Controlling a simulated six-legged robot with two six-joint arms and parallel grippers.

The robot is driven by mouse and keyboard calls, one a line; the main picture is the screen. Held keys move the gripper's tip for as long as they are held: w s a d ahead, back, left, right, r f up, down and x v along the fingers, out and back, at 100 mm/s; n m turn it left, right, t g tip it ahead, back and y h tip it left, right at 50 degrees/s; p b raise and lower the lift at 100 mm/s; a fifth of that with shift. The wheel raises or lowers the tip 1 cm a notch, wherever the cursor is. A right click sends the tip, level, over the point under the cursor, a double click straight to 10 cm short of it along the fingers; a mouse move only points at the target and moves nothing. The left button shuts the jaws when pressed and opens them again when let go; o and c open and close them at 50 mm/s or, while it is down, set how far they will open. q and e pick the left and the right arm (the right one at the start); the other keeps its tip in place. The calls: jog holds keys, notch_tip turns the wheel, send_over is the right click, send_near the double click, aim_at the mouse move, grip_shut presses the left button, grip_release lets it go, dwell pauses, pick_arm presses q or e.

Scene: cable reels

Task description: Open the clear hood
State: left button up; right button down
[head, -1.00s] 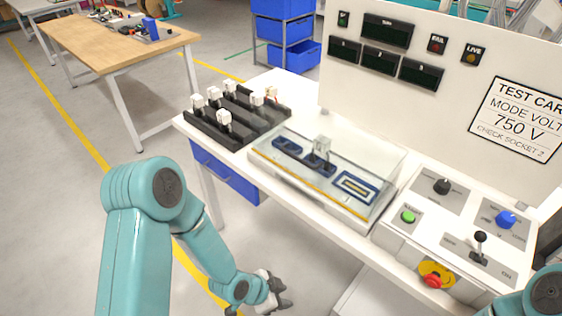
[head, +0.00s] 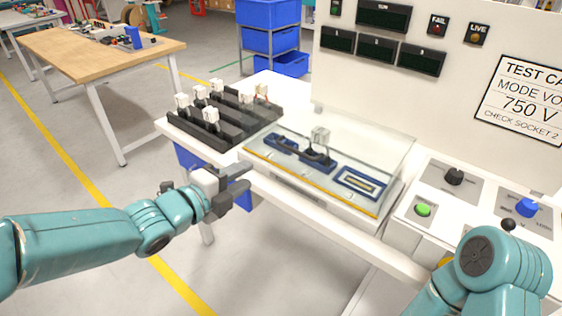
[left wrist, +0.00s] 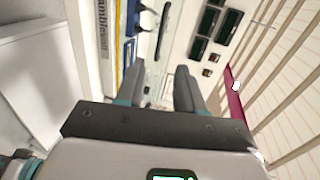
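The clear hood (head: 312,185) sits closed over the bench's test bay in the head view, with a yellow strip along its front edge. Blue sockets (head: 361,184) and a white plug (head: 320,136) show through it. My left gripper (head: 246,180) is just off the hood's front left corner, fingers apart and empty, not visibly touching it. In the left wrist view the fingers (left wrist: 160,85) are spread, with the hood's yellow strip (left wrist: 118,45) beyond them at the left. My right arm shows at the lower right of the head view; its gripper is out of frame.
A black rack (head: 225,120) of white plugs stands left of the hood. A control panel with a green button (head: 423,210), a black knob (head: 454,177) and a blue knob (head: 527,208) lies to the right. Open floor lies in front of the bench at left.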

pick_arm(q)
jog(key=p, duration=0.3)
send_near(293, 152)
jog(key=x, duration=0.9)
jog(key=shift+d, duration=0.15)
jog(key=shift+c, duration=0.3)
grip_shut()
